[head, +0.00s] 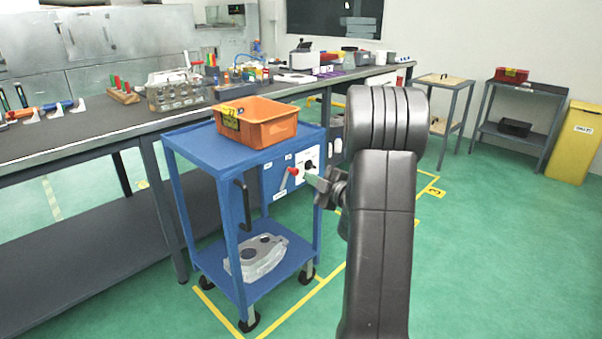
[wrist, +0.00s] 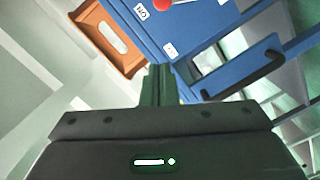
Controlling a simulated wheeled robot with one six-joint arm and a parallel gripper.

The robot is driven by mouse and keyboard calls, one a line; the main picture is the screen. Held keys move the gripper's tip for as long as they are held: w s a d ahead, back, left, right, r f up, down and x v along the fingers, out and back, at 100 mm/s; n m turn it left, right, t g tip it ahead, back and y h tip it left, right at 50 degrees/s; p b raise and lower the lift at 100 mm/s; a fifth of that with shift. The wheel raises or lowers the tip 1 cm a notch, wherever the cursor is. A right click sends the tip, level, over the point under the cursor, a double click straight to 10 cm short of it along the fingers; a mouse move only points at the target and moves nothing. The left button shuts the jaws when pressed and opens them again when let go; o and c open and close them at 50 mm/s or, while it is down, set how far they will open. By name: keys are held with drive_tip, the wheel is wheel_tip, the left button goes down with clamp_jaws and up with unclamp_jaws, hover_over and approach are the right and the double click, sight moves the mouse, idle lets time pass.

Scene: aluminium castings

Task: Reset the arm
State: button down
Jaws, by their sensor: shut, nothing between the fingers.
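My arm rises in the right middle of the head view, with its dark links in front of the scene. My gripper (head: 314,180) points left toward the blue cart (head: 190,150) and its side panel. In the wrist view my gripper (wrist: 160,72) shows two dark fingers together, shut with nothing between them. A red knob (head: 293,171) on the cart's panel appears close to the fingertips in the head view. In the wrist view the red knob (wrist: 162,5) is at the top edge, apart from the fingers.
An orange bin (head: 270,132) stands on the cart's top, and a grey casting (head: 262,262) lies on its lower shelf. A long workbench (head: 70,130) with racks and tools runs behind. A yellow bin (head: 575,150) and small tables stand at right. Green floor is clear at right.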

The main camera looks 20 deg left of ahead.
sight(294, 173)
drive_tip(key=shift+s+d, duration=0.3)
drive_tip(key=shift+d, duration=0.25)
drive_tip(key=x, duration=0.3)
drive_tip(key=f+b+x, duration=0.1)
drive_tip(key=x, duration=0.3)
drive_tip(key=w+b+x, duration=0.1)
drive_tip(key=x, duration=0.2)
drive_tip(key=shift+w+f, duration=0.15)
drive_tip(key=shift+f, duration=0.25)
drive_tip(key=shift+s+a+f+n+t+b, duration=0.1)
drive_tip(key=shift+s+a+f+n+b, duration=0.15)
drive_tip(key=shift+s+n+b, duration=0.55)
drive_tip(key=shift+s+a+f+n+t+b, duration=0.1)
drive_tip(key=shift+s+a+f+n+b, duration=0.15)
drive_tip(key=shift+n+b, duration=0.6)
drive_tip(key=shift+s+a+f+n+t+b, duration=0.1)
drive_tip(key=shift+s+a+f+n+b, duration=0.35)
drive_tip(key=shift+n, duration=0.8)
drive_tip(key=shift+s+d+r, duration=0.15)
drive_tip(key=shift+d+r, duration=0.05)
drive_tip(key=shift+r, duration=0.05)
